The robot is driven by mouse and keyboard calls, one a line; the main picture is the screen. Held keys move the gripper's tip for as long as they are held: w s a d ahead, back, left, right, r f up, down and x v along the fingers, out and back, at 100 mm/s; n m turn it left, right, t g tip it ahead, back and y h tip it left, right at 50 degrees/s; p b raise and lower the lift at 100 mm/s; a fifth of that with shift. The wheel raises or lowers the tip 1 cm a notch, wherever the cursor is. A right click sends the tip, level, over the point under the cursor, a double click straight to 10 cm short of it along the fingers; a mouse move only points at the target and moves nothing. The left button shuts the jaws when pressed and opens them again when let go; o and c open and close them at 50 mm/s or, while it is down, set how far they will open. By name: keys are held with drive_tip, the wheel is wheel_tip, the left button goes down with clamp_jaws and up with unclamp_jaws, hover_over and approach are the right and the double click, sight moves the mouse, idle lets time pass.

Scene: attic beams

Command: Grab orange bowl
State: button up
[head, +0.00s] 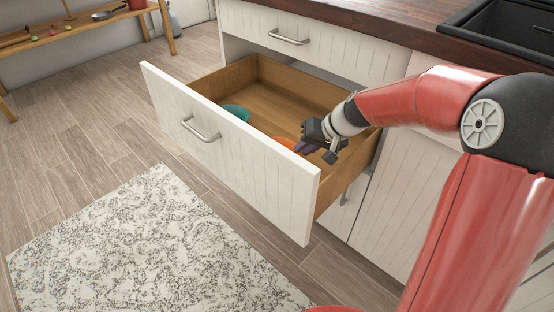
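The orange bowl (287,143) is inside the open wooden drawer (268,92), low behind the drawer front. Only part of its rim shows; the drawer front and my gripper hide the rest. My gripper (308,148) reaches down into the drawer, right beside or over the bowl's right side. Its fingers are small and partly hidden, so I cannot tell whether they are open or touching the bowl. A purple piece shows just under the gripper, next to the bowl.
A teal bowl (236,113) sits at the drawer's left end. The white drawer front (225,150) with its metal handle stands between the bowls and the room. A dark wooden countertop (370,22) with a black sink (510,35) lies above. A patterned rug (150,245) covers the floor in front.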

sight(288, 143)
drive_tip(key=x, duration=0.4)
drive_tip(key=shift+a+f, duration=0.1)
drive_tip(key=shift+f, duration=0.15)
drive_tip(key=shift+c, duration=0.2)
clamp_jaws()
drive_tip(key=shift+r, duration=0.1)
